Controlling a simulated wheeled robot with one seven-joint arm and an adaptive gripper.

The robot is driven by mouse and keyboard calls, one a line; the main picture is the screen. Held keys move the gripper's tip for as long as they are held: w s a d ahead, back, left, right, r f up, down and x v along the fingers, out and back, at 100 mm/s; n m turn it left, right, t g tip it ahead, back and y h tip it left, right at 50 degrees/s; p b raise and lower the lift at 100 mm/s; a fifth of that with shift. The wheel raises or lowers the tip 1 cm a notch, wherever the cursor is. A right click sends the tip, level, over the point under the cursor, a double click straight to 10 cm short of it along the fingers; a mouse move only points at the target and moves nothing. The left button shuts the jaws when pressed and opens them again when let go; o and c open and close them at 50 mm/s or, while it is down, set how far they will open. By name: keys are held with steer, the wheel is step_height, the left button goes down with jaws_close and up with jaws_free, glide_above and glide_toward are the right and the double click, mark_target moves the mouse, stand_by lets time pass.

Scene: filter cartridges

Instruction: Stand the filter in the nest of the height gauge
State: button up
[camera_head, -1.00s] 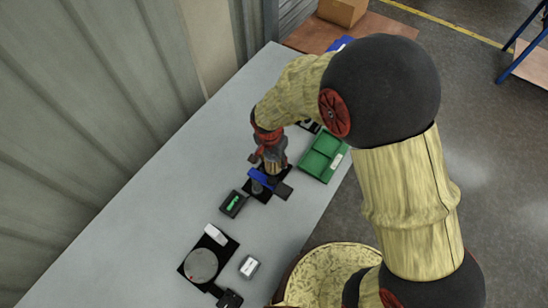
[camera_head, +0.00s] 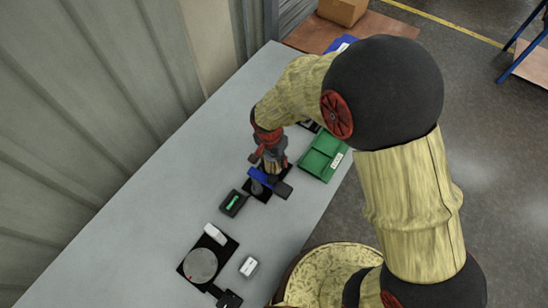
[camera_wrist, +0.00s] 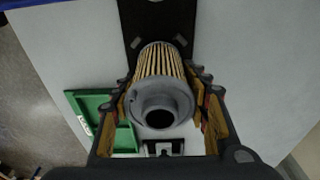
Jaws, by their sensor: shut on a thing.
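The filter (camera_wrist: 158,75), a yellow pleated cylinder with a grey end cap and a round collar, is between the fingers of my gripper (camera_wrist: 163,110) in the wrist view. My gripper is shut on it. In the head view my gripper (camera_head: 273,163) is over the height gauge, which has a black base (camera_head: 257,194) and a blue bar (camera_head: 260,178). The black plate (camera_wrist: 152,14) beyond the filter shows in the wrist view. The nest is hidden, and I cannot tell whether the filter touches it.
A green divided tray (camera_head: 322,158) lies to the right of the gauge. A black box with a green mark (camera_head: 232,203) is near it at lower left. A grey disc (camera_head: 200,265) on a black plate and a white box (camera_head: 249,267) lie nearer. The table's left side is clear.

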steer(key=shift+f+b, duration=0.35)
steer(key=shift+b, duration=0.05)
stand_by(0.5)
steer(key=o, duration=1.3)
steer(key=shift+c, duration=0.2)
steer(key=shift+o, duration=0.7)
steer(key=shift+o, duration=1.3)
steer(key=shift+r, duration=0.1)
steer(key=shift+r+p, duration=0.6)
steer(key=shift+r, duration=0.3)
steer(key=shift+r, duration=0.1)
